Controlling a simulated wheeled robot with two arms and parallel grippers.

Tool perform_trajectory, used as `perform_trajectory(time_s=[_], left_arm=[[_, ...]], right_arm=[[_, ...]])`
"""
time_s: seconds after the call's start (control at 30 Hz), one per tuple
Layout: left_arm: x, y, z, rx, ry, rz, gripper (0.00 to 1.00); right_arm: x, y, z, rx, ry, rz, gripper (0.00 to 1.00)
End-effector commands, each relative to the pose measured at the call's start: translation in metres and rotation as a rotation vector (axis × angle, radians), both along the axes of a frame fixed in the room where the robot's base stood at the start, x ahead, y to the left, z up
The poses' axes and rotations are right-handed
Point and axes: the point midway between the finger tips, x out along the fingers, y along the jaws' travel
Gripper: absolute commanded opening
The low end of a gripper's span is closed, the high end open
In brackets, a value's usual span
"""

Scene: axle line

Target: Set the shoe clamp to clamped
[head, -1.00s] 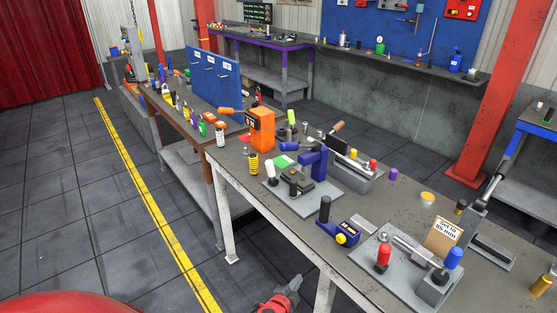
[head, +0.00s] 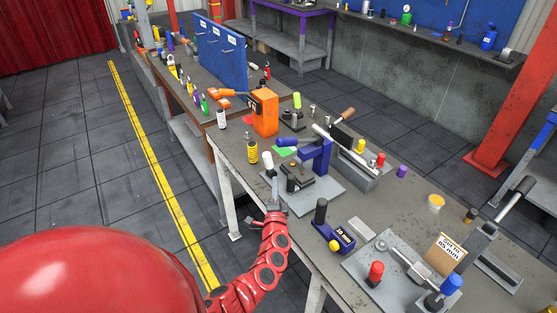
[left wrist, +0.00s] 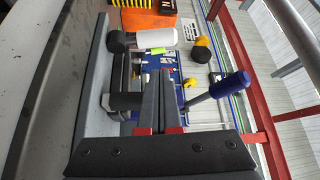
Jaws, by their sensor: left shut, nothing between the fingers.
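A blue fixture on a grey base plate, which looks like the shoe clamp (head: 318,158), stands on the near bench. It has a blue-gripped lever (head: 288,142) pointing left, a white-gripped handle (head: 268,163) and a dark knob. My left gripper (head: 273,208) is at the bench's front edge, just in front of the fixture's plate. In the left wrist view the left gripper's fingers (left wrist: 158,112) are shut and empty. Beyond them show the white handle (left wrist: 155,39) and the blue grip (left wrist: 230,87), apart from the fingers. I cannot tell the clamp's state. My right gripper is out of view.
To the right stand a blue gauge block (head: 332,236) with a black knob and a grey fixture (head: 390,287) with red and blue grips. An orange box (head: 265,112) and a yellow spring (head: 253,152) are behind. The floor left of the bench is open.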

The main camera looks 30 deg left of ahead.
Motion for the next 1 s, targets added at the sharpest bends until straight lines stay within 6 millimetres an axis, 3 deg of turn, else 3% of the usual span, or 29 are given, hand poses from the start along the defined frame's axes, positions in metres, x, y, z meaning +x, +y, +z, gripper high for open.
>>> perform_trajectory(time_s=[0.27, 0.47, 1.0], left_arm=[[0.004, 0.003, 0.001, 0.002, 0.0, 0.001, 0.0], [0.022, 0.015, 0.004, 0.001, 0.0, 0.004, 0.0], [0.076, 0.051, 0.007, -0.004, -0.003, 0.0, 0.0]], right_arm=[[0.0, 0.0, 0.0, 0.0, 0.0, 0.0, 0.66], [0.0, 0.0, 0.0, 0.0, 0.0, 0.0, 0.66], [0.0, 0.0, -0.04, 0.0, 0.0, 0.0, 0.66]])
